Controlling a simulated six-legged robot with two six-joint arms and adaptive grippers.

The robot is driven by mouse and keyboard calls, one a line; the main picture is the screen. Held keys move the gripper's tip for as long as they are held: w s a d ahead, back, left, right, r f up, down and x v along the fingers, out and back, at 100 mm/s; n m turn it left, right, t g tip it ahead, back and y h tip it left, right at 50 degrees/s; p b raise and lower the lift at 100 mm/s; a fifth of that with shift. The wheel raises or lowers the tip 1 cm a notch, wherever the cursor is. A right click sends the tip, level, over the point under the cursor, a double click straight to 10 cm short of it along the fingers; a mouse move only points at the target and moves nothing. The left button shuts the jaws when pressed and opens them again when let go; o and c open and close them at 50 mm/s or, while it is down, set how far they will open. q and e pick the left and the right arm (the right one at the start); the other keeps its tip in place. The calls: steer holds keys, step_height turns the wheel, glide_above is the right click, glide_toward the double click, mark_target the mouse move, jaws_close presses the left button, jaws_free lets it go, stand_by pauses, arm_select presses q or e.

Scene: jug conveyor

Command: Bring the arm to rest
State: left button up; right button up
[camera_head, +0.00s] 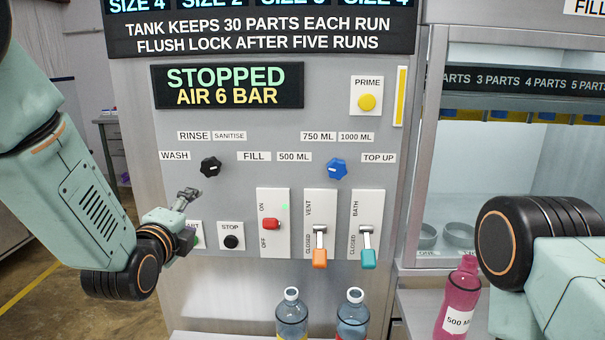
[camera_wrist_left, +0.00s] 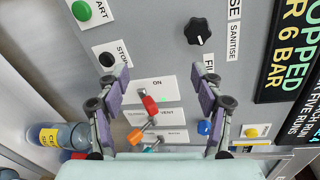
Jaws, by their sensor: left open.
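My left arm (camera_head: 75,185) comes in from the left in the head view. My left gripper (camera_head: 187,198) is in front of the grey control panel (camera_head: 140,110), by the START label, partly covering the START button. In the left wrist view the left gripper (camera_wrist_left: 160,78) is open, its two purple-padded fingers wide apart with nothing between them but the panel behind. Part of my right arm (camera_head: 545,250) shows at the right edge of the head view. My right gripper is not in view.
The panel carries a STOP button (camera_head: 231,242), a red switch (camera_head: 271,224), an orange-tipped lever (camera_head: 319,258), a teal-tipped lever (camera_head: 368,258), a black knob (camera_head: 210,167) and a blue knob (camera_head: 337,169). Bottles (camera_head: 291,318) stand below; a pink bottle (camera_head: 458,300) is by my right arm.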

arm_select(q)
steer(key=s+f+n+g, duration=0.4)
steer(key=s+f+n, duration=0.4)
steer(key=f, duration=0.4)
steer(key=s+f+n+g, duration=0.4)
steer(key=s+f+n, duration=0.5)
steer(key=f, duration=0.4)
steer(key=s+f+n+g+b, duration=0.1)
steer(key=s+f+g, duration=0.3)
steer(key=s, duration=0.9)
steer(key=s+f+n+g+b, duration=0.1)
steer(key=s+f+n+g, duration=0.2)
steer(key=s+f, duration=0.7)
steer(key=s+g, duration=0.1)
steer(key=s, duration=0.2)
steer(key=shift+s+a+f+y, duration=0.15)
steer(key=shift+s+a+y, duration=0.05)
steer(key=shift+s+y, duration=0.1)
